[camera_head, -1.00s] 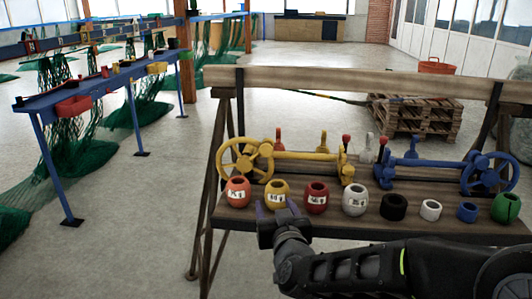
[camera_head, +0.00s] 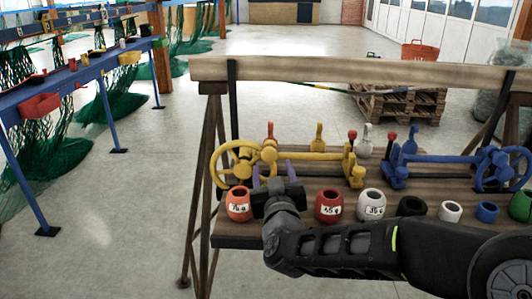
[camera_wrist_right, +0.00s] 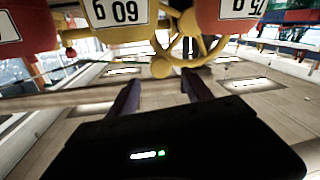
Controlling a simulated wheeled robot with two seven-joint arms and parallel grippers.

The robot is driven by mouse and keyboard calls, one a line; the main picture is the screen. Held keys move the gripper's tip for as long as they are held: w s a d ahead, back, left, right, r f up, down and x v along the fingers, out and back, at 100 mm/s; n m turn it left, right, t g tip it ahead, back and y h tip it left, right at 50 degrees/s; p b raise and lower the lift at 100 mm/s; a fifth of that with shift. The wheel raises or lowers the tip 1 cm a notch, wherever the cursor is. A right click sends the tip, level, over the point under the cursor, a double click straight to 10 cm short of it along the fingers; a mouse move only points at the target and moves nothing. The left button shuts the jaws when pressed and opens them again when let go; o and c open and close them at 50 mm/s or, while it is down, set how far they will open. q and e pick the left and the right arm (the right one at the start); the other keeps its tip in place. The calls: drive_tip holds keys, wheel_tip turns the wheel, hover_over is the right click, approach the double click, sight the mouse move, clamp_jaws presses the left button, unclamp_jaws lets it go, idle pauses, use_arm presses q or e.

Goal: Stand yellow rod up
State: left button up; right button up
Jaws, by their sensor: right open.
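A yellow rod (camera_head: 312,156) lies level along the back of the wooden bench. It joins a yellow handwheel (camera_head: 222,166) at its left end to a yellow upright piece with a red knob at its right. My right gripper (camera_head: 273,173) is open, its two purple fingers pointing up the picture, just in front of the rod's left part. I see nothing between the fingers. In the wrist view, the open fingers (camera_wrist_right: 161,92) show below the yellow wheel (camera_wrist_right: 185,45) and a yellow float (camera_wrist_right: 125,12) labelled 60 g. That float is hidden by my gripper in the head view. My left gripper is out of view.
The bench front holds an orange float (camera_head: 238,205), a red float (camera_head: 328,206), a white float (camera_head: 371,204) and several smaller rings. A blue rod assembly (camera_head: 445,159) lies at right. Small pegs stand behind. A blue net table (camera_head: 75,75) is far left.

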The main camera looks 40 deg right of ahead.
sight(269, 157)
drive_tip(key=shift+b+x, duration=0.5)
drive_tip(key=shift+x, duration=3.45)
clamp_jaws()
